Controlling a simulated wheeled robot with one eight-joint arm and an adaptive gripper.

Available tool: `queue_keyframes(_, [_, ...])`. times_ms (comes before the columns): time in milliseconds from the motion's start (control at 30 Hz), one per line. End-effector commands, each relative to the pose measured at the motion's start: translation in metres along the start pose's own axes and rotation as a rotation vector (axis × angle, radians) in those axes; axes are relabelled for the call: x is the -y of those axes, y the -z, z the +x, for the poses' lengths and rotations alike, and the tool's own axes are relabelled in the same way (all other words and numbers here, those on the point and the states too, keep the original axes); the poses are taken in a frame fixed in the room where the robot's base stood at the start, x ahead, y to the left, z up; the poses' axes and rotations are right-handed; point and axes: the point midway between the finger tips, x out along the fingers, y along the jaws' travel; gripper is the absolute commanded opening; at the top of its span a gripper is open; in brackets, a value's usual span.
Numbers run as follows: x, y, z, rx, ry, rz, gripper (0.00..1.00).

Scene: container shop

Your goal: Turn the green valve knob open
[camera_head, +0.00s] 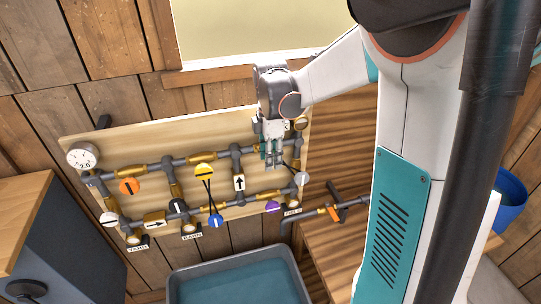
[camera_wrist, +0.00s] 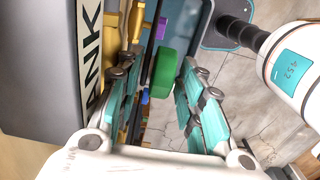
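The green valve knob (camera_wrist: 164,73) shows in the wrist view as a thick green disc seen from its side. It lies in the gap between the fingers of my gripper (camera_wrist: 158,76), which are spread apart. A gap shows on its right; contact on the left is unclear. In the head view my gripper (camera_head: 273,161) is at the upper right part of the wooden pipe board (camera_head: 130,143), fingers pointing down. I cannot make out the green knob there; the gripper and wrist cover that part.
The board also carries a gauge (camera_head: 82,157), an orange knob (camera_head: 129,186), a yellow knob (camera_head: 204,170), a blue knob (camera_head: 215,221) and a purple knob (camera_head: 272,207). A grey-rimmed tank (camera_head: 181,284) stands below. A blue bucket (camera_head: 512,202) is at the right.

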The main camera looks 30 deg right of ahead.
Motion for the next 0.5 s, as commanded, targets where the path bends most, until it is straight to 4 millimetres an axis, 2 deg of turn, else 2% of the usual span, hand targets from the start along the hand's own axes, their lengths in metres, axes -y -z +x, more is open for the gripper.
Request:
queue_keyframes(233, [0.0,0.0,0.0005,0.0,0.0,0.0,0.33])
queue_keyframes(367, [0.0,0.0,0.0004,0.0,0.0,0.0,0.03])
queue_keyframes(400, [0.0,0.0,0.0004,0.0,0.0,0.0,0.0])
queue_keyframes(500, [-0.0001,0.0,0.0003,0.0,0.0,0.0,0.0])
